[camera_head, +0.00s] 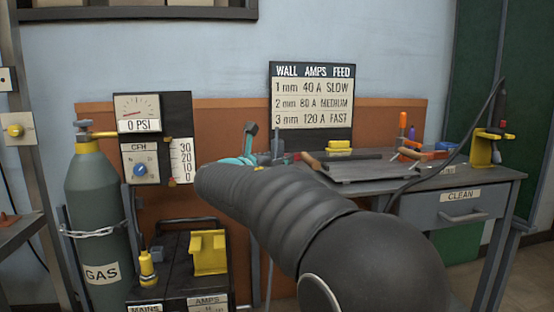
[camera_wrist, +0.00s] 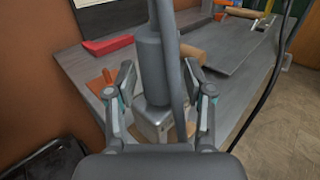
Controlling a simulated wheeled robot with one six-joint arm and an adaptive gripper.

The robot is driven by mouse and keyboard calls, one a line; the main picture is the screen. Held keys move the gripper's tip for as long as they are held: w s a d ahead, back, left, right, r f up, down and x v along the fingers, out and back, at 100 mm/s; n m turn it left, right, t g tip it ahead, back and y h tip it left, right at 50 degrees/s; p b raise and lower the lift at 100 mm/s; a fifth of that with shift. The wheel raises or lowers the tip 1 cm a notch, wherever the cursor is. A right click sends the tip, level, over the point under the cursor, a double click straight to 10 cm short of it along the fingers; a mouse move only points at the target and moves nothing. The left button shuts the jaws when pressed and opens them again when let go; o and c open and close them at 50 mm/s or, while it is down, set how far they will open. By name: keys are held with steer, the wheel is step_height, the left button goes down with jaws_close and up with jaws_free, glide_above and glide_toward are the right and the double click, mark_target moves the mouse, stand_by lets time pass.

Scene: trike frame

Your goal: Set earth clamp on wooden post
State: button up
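In the wrist view a grey upright cylinder (camera_wrist: 149,65) on a silver block (camera_wrist: 155,119), with a thick grey cable (camera_wrist: 173,60) in front of it, stands between my fingers. It may be the earth clamp, but I cannot be sure. A tan wooden piece (camera_wrist: 180,131) shows low beside the block; I cannot tell if it is the wooden post. My gripper (camera_wrist: 161,75) is open, one finger on each side of the cylinder, with gaps showing. In the head view my arm hides most of this spot; teal gripper parts (camera_head: 240,160) show at the bench's left end.
The grey bench (camera_head: 480,178) carries a dark plate (camera_head: 365,167), a wooden handle (camera_head: 310,161) and several tools. A yellow stand (camera_head: 481,150) with a black cable is at its right end. The gas cylinder (camera_head: 100,205) and a welder with a yellow bracket (camera_head: 208,252) stand left.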

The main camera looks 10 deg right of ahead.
steer(key=shift+a, duration=0.1)
steer(key=v, duration=1.1)
steer(key=s+f+m+g+y+p, duration=0.1)
steer(key=s+f+m+g+y, duration=0.2)
steer(key=s+f+m, duration=0.45)
steer(key=s+f+m+g+y, duration=0.2)
steer(key=f+m+g+y, duration=0.15)
steer(key=f, duration=0.65)
steer(key=s+d+f+m+g+y+p, duration=0.1)
steer(key=s+d+f+m+y+p, duration=0.15)
steer(key=s+m, duration=0.45)
steer(key=s+d+f+m+g+y+p, duration=0.1)
steer(key=s+m+g+y+p, duration=0.15)
steer(key=s+m, duration=0.45)
steer(key=s+d+r+m+t+y+p, duration=0.1)
steer(key=s+d+r+m+t+p, duration=0.1)
steer(key=s, duration=0.7)
step_height(320, 180, up, 4)
steer(key=shift+d+f+t+p, duration=0.15)
steer(key=shift+d+t+p, duration=0.25)
steer(key=shift+d+p, duration=0.7)
